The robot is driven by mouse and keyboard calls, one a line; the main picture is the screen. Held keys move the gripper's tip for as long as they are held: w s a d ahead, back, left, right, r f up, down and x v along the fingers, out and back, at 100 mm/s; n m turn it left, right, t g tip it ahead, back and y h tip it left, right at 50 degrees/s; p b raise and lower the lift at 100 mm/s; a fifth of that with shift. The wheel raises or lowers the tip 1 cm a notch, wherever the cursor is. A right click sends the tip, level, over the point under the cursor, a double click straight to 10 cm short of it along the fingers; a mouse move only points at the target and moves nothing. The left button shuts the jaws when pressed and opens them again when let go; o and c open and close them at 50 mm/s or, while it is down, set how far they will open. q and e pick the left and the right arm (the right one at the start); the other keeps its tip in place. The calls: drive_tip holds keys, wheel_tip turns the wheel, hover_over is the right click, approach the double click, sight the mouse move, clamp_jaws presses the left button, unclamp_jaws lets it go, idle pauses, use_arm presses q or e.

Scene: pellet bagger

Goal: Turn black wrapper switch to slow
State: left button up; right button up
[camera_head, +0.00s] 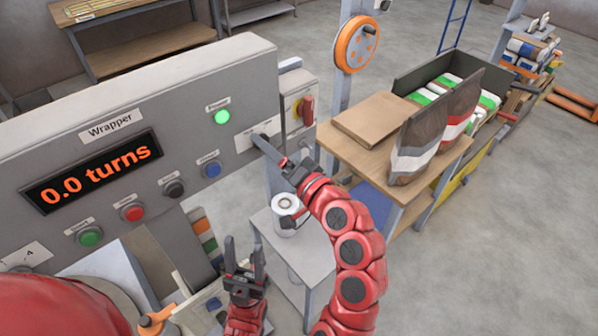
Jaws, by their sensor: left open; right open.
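The grey wrapper panel (215,75) fills the left, with a "Wrapper" label and a display reading 0.0 turns. A small black switch (174,188) sits in its lower row, between a red button (132,211) and a blue button (211,169). Its label and setting are too small to read. My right gripper (263,143) is open and empty at the panel's right edge, to the right of the black switch and apart from it. My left gripper (244,255) is open and empty, pointing up, below and right of the switch.
A green button (90,236) and a lit green lamp (222,117) are on the panel. A box with a red rotary switch (305,110) stands right of it. A wooden table (345,155) with bags is further right. Open floor lies at the right.

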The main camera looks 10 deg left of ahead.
drive_tip(key=p+v, duration=0.9)
drive_tip(key=v, duration=0.7)
drive_tip(key=shift+s+d, duration=0.2)
